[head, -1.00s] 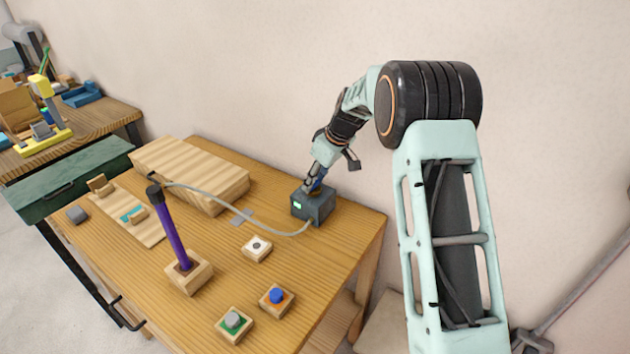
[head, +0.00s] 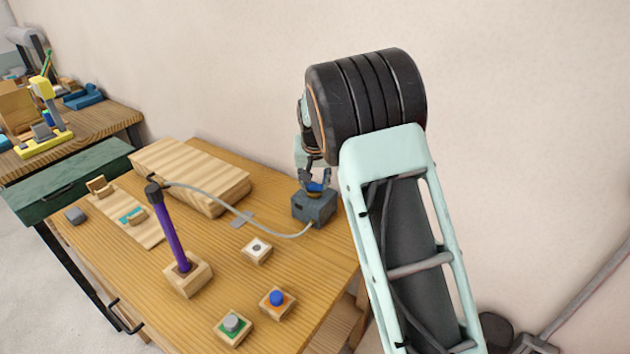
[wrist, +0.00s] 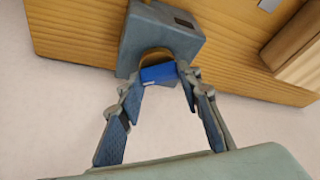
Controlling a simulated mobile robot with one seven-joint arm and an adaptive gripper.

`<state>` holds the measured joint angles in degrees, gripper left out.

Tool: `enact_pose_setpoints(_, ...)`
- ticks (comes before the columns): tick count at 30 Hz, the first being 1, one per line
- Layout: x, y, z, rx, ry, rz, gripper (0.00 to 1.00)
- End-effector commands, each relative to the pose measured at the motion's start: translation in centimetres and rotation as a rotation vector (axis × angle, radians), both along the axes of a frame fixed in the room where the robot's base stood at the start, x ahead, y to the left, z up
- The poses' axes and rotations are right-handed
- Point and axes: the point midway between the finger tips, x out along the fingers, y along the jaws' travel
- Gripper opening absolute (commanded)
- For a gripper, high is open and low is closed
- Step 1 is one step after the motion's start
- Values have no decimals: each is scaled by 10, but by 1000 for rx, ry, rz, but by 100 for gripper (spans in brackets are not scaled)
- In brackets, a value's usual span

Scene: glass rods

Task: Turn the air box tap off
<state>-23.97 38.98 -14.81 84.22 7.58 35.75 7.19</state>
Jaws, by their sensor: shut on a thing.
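The air box (head: 312,210) is a small grey box at the back right of the wooden table, and its front window looks dark. Its blue tap (head: 318,187) is on top. In the wrist view the tap (wrist: 158,74) lies between my fingertips, with a brass-coloured collar between it and the box (wrist: 150,38). My gripper (head: 315,181) comes down from above and is shut on the tap; it also shows in the wrist view (wrist: 160,82). My arm hides part of the wrist in the head view.
A grey hose (head: 262,231) runs from the box to the dark cap of an upright purple rod (head: 171,240) in a wooden block. Wooden blocks with a blue button (head: 277,298) and a grey button (head: 232,322) sit in front. A wall stands close behind.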

Motion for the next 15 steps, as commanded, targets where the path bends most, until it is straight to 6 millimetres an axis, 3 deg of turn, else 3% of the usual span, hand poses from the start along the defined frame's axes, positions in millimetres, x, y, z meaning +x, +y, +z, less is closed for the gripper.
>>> enact_pose_setpoints(15,1,3,1,-2,-1,-441,8)
